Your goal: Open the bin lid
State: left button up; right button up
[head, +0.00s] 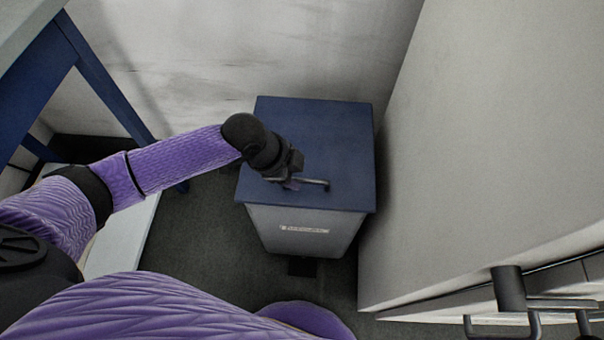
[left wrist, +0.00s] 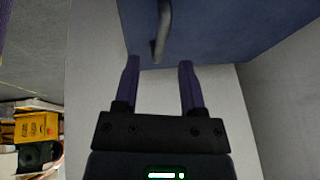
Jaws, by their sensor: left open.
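The bin (head: 300,228) has a pale grey body with a small label on its front, and its flat blue lid (head: 320,130) lies shut on top. A grey bar handle (head: 318,182) sits near the lid's front edge. My left gripper (head: 292,184) is over the front of the lid at the handle's left end, and its wrist hides part of the lid. In the left wrist view, the open gripper (left wrist: 159,66) has its two fingers spread, with the end of the handle (left wrist: 163,30) showing between and beyond the tips. Contact cannot be told. My right gripper is not seen.
A tall pale cabinet (head: 490,150) stands close on the bin's right. A pale wall (head: 250,50) is behind it. A blue-framed table (head: 100,75) is at the left. Dark floor (head: 205,230) is free left of the bin. The left wrist view shows a yellow box (left wrist: 37,127).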

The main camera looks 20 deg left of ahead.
aim_at(303, 180)
pick_arm(q)
jog(key=b+x, duration=0.1)
jog(key=x, duration=0.2)
jog(key=shift+f, duration=0.25)
jog(key=shift+r, duration=0.15)
grip_shut()
dwell(1.0)
